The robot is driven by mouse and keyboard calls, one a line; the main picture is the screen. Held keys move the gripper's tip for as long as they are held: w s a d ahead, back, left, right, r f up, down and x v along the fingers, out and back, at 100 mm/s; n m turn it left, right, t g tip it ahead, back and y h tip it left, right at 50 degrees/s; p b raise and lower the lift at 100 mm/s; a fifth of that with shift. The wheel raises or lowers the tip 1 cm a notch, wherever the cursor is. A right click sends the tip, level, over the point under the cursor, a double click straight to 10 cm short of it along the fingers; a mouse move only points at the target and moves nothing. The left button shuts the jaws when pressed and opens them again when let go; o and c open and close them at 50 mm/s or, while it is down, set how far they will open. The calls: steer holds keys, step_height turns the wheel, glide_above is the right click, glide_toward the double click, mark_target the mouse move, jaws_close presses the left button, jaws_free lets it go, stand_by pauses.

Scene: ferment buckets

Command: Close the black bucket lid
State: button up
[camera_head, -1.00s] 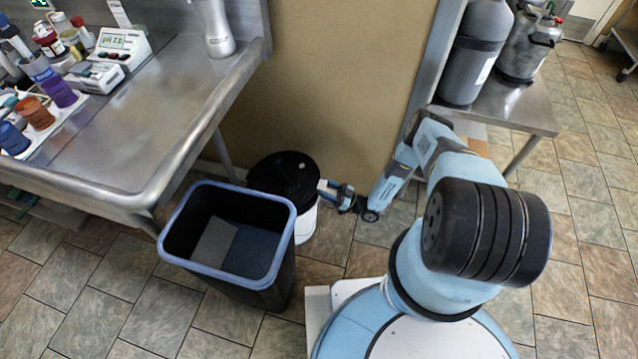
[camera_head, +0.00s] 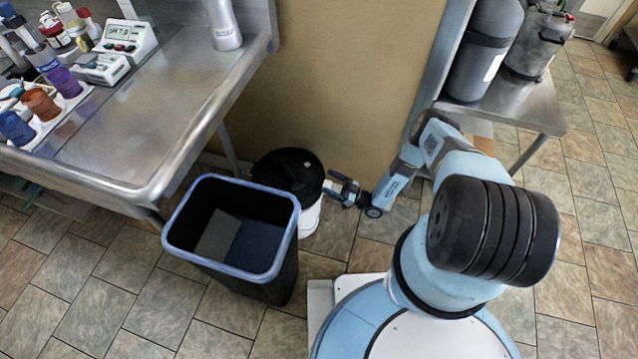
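The black lid (camera_head: 288,172) shows as a dark round disc at the top of a white bucket (camera_head: 310,218). The bucket stands on the floor against the tan wall panel, partly hidden behind a bin. I cannot tell whether the lid is fully seated. My gripper (camera_head: 334,187) is low, at the right edge of the lid, close to it or touching. The fingers are small and dark here, so their opening is unclear.
A dark open bin (camera_head: 283,275) with a blue-grey rim stands in front of the bucket. A steel table (camera_head: 120,150) with a pH meter (camera_head: 128,38) and coloured jars is at left. A steel table (camera_head: 520,105) with grey cylinders is at right.

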steer(key=shift+s, duration=0.1)
steer(key=shift+f, duration=0.1)
steer(key=s+d+f, duration=0.1)
steer(key=s+d, duration=0.1)
steer(key=d, duration=0.6)
steer(key=s+d+f, duration=0.1)
steer(key=s+d, duration=0.2)
steer(key=d, duration=0.4)
steer(key=shift+d, duration=0.35)
steer(key=shift+s+f, duration=0.1)
steer(key=shift+s, duration=0.1)
